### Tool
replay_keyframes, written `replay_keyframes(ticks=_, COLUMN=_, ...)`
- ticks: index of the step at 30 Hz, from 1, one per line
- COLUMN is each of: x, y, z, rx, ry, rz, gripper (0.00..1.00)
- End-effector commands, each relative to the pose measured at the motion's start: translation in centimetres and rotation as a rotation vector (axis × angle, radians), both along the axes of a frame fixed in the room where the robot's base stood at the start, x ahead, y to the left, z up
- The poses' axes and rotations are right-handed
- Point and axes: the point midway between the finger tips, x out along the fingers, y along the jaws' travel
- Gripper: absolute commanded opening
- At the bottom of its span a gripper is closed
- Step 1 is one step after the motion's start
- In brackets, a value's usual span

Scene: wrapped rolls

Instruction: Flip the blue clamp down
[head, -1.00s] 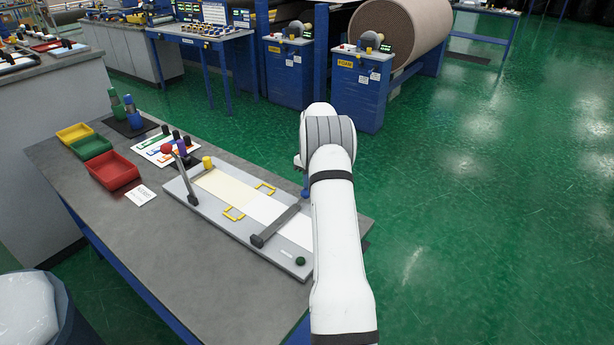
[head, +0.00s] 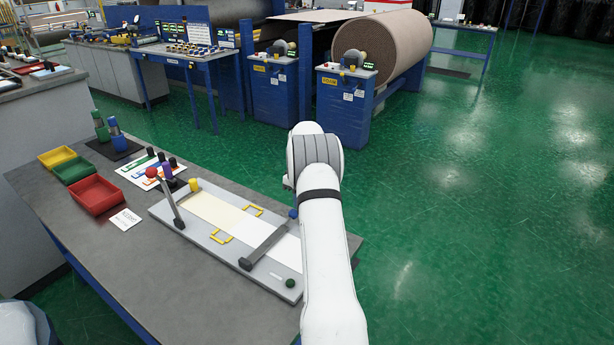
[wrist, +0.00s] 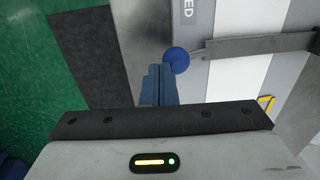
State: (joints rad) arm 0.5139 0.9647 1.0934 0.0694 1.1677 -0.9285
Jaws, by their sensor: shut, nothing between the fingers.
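The blue clamp is a grey bar (head: 264,249) running across the pale strip on the grey board (head: 187,236), its dark pivot at the near edge. In the wrist view its round blue knob (wrist: 177,60) sits at the end of the bar (wrist: 255,46). My gripper (wrist: 158,84) has its blue fingers shut together and empty, just left of and below the knob in that view. I cannot tell whether they touch it, nor whether the bar rests on the strip. In the head view my arm hides most of the gripper.
A red-knobbed lever (head: 166,195) stands raised at the board's left end. Coloured trays (head: 97,196) lie left. The grey table (head: 150,275) is clear in front.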

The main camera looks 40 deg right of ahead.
Motion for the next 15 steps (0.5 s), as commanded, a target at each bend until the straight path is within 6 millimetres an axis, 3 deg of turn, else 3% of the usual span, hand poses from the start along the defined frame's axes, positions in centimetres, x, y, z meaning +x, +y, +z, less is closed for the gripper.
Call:
replay_keyframes(ticks=1, x=0.2, y=0.1, z=2.1, rx=-0.006, ry=-0.012, rz=0.001, gripper=0.0)
replay_keyframes(ticks=3, x=0.4, y=0.1, z=3.6, rx=-0.008, ry=-0.021, rz=0.0, gripper=0.0)
replay_keyframes(ticks=5, x=0.9, y=-1.0, z=3.0, rx=-0.008, ry=-0.021, rz=-0.003, gripper=0.0)
replay_keyframes(ticks=15, x=2.6, y=-4.8, z=4.9, rx=-0.009, ry=-0.026, rz=0.0, gripper=0.0)
